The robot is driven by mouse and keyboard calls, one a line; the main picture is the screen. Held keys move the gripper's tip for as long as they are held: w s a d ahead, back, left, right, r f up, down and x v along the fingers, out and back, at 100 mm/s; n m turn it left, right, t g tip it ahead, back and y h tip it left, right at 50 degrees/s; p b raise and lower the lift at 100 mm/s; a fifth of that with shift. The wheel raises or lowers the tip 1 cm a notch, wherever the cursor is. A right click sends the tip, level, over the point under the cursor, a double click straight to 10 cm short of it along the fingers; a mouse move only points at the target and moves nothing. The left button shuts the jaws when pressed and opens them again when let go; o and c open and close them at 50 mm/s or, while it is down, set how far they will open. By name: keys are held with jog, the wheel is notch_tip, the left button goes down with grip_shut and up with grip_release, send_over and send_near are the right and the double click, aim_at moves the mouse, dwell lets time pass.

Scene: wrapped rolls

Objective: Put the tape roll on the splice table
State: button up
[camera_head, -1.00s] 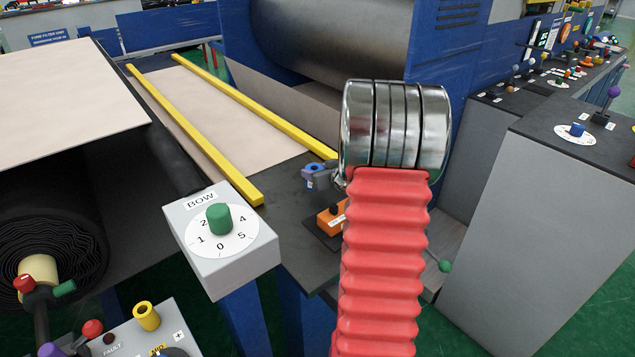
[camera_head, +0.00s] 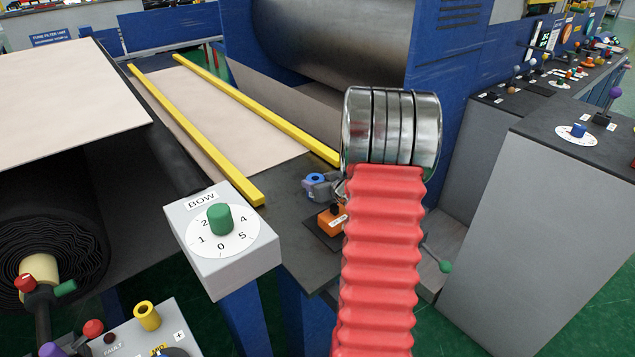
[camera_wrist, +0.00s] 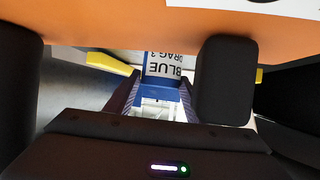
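A small blue ring-shaped thing, which looks like the tape roll (camera_head: 318,186), hangs just above the dark tabletop, apparently the splice table (camera_head: 285,205), in the head view. My gripper is mostly hidden there behind my metal wrist and red sleeve. In the wrist view my gripper (camera_wrist: 162,80) has its two dark fingers a short way apart, with a blue piece fitting between the tips. It seems to be held, but the contact is not clear.
An orange box (camera_head: 333,221) with a white label sits on the tabletop close below the blue ring. The BOW dial box (camera_head: 220,243) stands front left. Yellow rails (camera_head: 200,140) cross a pale sheet at the back. A grey cabinet (camera_head: 560,230) is to the right.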

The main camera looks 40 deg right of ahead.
jog(key=o, duration=0.3)
jog(key=shift+o, duration=0.2)
jog(key=shift+r, duration=0.1)
jog(key=v, duration=1.2)
jog(key=shift+w+r, duration=0.1)
dwell(0.7)
